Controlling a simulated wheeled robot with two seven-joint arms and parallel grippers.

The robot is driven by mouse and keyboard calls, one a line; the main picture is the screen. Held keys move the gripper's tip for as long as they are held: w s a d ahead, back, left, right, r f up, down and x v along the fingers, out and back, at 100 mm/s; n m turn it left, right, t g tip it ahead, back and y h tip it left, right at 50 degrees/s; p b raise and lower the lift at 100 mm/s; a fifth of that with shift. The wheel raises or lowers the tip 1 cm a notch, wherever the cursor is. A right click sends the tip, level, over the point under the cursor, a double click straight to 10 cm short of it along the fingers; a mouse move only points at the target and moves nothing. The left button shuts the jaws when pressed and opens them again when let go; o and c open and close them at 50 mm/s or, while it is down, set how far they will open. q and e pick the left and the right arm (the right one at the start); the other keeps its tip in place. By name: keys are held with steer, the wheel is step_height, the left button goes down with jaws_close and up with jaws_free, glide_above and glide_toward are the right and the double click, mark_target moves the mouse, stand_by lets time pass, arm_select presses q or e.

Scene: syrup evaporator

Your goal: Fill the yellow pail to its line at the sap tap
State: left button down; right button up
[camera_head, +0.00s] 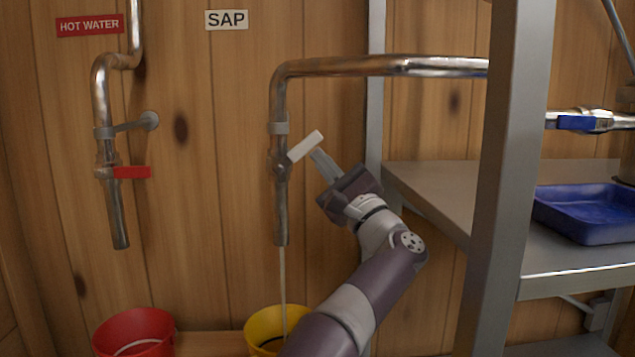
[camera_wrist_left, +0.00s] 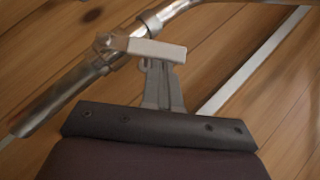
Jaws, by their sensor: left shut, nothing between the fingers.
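The sap tap (camera_head: 281,205) is a metal pipe hanging under the SAP sign (camera_head: 227,19). Its white lever handle (camera_head: 306,146) slants up to the right. A thin stream (camera_head: 283,285) runs from the spout into the yellow pail (camera_head: 262,322) below. The arm and the picture's bottom edge hide part of the pail; I cannot make out its line or level. My left gripper (camera_head: 321,158) is shut and empty, its fingertips at the underside of the handle. In the left wrist view the fingers (camera_wrist_left: 160,75) reach the handle (camera_wrist_left: 150,48). My right gripper is not in view.
A red pail (camera_head: 134,325) stands at lower left, beneath the hot water tap (camera_head: 113,200) with its red handle (camera_head: 131,172). A metal rack post (camera_head: 505,180) and shelf with a blue tray (camera_head: 585,215) stand to the right.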

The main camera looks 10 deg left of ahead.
arm_select(q)
steer(key=shift+a+r+n+g+p, duration=0.3)
steer(key=shift+r+n+g, duration=0.3)
steer(key=shift+r+n, duration=0.15)
steer(key=shift+s+r, duration=0.1)
steer(key=shift+r, duration=0.05)
steer(key=shift+d, duration=0.1)
